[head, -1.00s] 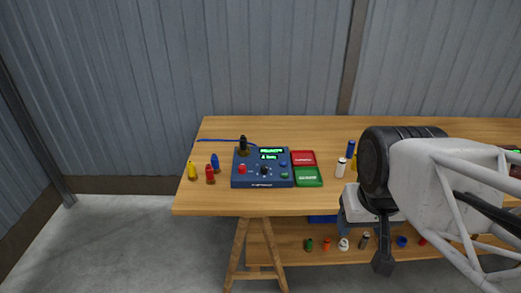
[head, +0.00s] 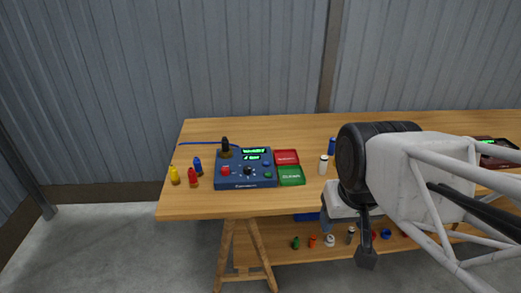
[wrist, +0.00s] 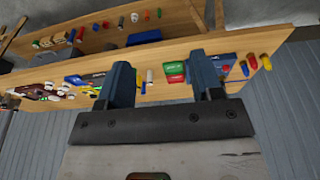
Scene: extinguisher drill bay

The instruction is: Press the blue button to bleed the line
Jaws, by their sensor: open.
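A blue control console (head: 232,183) sits on the wooden bench in the head view. It has a lit green display, a red button (head: 226,171), a black knob and a green button (head: 268,174). A small blue button (head: 266,163) is on its right side, above the green one. My gripper (head: 367,250) hangs in front of the bench, right of the console and well apart from it. In the wrist view my gripper (wrist: 163,78) is open and empty, its two dark fingers wide apart. There the right finger hides part of the console.
Red (head: 287,157) and green (head: 291,176) trays lie right of the console. Yellow, red and blue small bottles (head: 193,178) stand left of it. A white bottle (head: 323,165) and a blue one (head: 332,146) stand between trays and arm. Several items are on the lower shelf.

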